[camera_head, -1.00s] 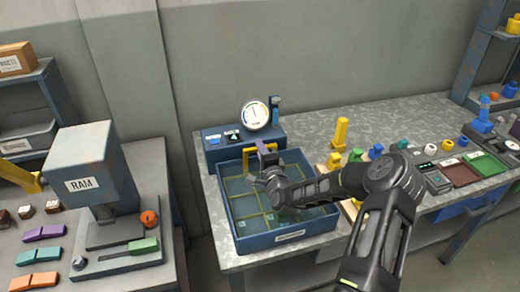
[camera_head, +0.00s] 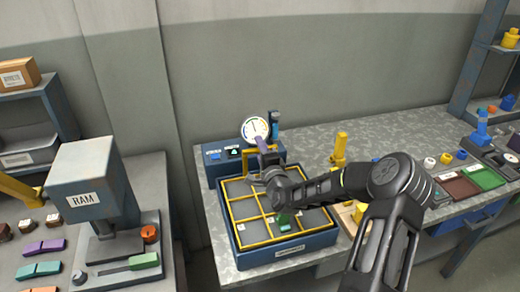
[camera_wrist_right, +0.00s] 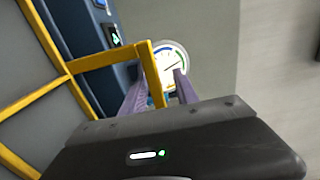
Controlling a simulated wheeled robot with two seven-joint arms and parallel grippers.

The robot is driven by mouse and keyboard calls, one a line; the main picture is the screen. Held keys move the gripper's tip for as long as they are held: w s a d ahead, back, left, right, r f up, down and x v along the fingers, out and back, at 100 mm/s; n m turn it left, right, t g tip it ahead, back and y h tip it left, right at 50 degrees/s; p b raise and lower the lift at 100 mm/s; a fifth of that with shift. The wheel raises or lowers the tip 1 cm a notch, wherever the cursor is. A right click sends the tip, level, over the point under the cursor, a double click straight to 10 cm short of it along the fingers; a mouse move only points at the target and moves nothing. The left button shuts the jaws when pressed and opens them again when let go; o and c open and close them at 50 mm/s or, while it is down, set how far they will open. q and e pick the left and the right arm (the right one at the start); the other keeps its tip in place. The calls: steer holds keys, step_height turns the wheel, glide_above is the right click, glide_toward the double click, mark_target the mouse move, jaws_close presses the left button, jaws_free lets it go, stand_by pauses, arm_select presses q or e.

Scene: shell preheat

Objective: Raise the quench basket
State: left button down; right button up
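The quench basket (camera_head: 264,217) is a yellow frame with a grey mesh floor split into compartments. It sits high in the blue tank (camera_head: 255,257), its frame about level with the tank's rim. A small green piece (camera_head: 283,223) lies in a front compartment. My right gripper (camera_head: 265,155) is at the yellow handle (camera_head: 246,160) at the back of the basket. In the right wrist view its purple fingers (camera_wrist_right: 160,92) stand on both sides of the handle post (camera_wrist_right: 152,72). My right forearm covers part of the basket's right side. My left gripper is out of view.
A control box with a round gauge (camera_head: 255,129) stands right behind the tank. A yellow post fixture (camera_head: 340,148) and several small parts stand to the right on the bench. A press marked RAM (camera_head: 88,185) is on the left bench, across a gap.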

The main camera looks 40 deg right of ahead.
steer(key=shift+s+f, duration=0.1)
steer(key=shift+s+a, duration=0.1)
steer(key=shift+s, duration=0.15)
steer(key=b+v, duration=0.1)
steer(key=v, duration=0.6)
steer(key=shift+b, duration=0.4)
